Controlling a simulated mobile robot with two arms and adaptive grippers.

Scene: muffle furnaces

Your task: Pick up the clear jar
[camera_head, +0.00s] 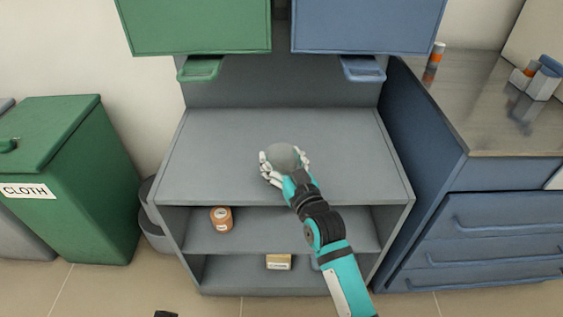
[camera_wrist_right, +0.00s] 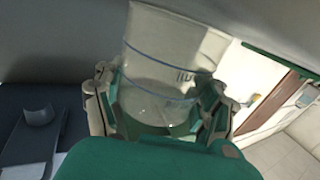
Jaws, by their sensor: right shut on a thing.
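The clear jar (camera_head: 283,156) is between the fingers of my right gripper (camera_head: 285,169), over the grey worktop in the head view. In the right wrist view the jar (camera_wrist_right: 172,55) is see-through, with blue lines around it and small dark marks. The fingers of my right gripper (camera_wrist_right: 165,100) stand on both sides of it and are shut on it. I cannot tell whether the jar's base touches the worktop.
The grey shelf unit (camera_head: 185,150) has a bare worktop. An orange-brown jar (camera_head: 221,219) and a small box (camera_head: 279,262) sit on lower shelves. Green (camera_head: 200,25) and blue (camera_head: 365,25) cabinets hang above. A blue drawer counter (camera_head: 490,215) stands right, a green bin (camera_head: 70,150) left.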

